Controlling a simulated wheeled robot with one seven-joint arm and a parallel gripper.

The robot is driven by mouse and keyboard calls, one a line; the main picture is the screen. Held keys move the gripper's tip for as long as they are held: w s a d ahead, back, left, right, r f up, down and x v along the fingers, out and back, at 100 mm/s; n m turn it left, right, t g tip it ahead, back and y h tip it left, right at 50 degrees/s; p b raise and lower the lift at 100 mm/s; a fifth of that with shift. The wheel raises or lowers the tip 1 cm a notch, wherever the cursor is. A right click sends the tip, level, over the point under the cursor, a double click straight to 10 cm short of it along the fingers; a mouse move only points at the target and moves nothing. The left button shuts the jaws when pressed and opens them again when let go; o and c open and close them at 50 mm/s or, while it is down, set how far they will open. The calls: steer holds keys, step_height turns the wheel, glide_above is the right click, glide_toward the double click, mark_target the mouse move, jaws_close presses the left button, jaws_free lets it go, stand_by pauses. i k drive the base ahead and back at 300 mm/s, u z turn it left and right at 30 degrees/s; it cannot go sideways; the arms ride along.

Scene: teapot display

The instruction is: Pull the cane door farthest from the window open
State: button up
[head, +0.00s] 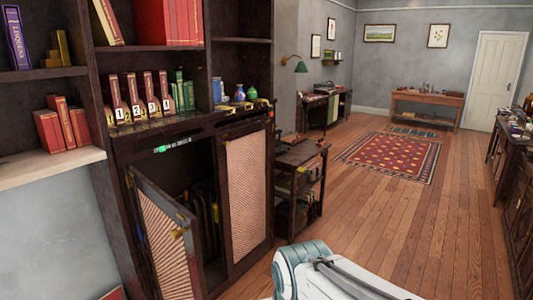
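A dark wood cabinet with two cane doors stands at the left in the head view. The left cane door (165,240) is swung outward, with a brass fitting near its free edge. Behind it the dark inside of the cabinet (188,172) shows, with some dark shapes that I cannot make out. The right cane door (247,195) looks shut in its frame. No window is in view, so I cannot tell which door is farther from it. One of my white and teal arm links shows at the bottom; my gripper is not in view.
Shelves above the doors hold red books (63,125), numbered volumes and small vases (239,93). A small dark side table (302,155) stands just right of the cabinet. Open wooden floor (400,215) lies to the right, with a red rug (392,157) farther back.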

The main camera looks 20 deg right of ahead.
mark_target(244, 152)
steer(key=u, duration=1.8)
steer(key=k, duration=0.1)
steer(key=z, duration=3.05)
steer(key=i, duration=1.35)
steer(key=u, duration=1)
steer(key=i, duration=0.9)
steer(key=u, duration=0.85)
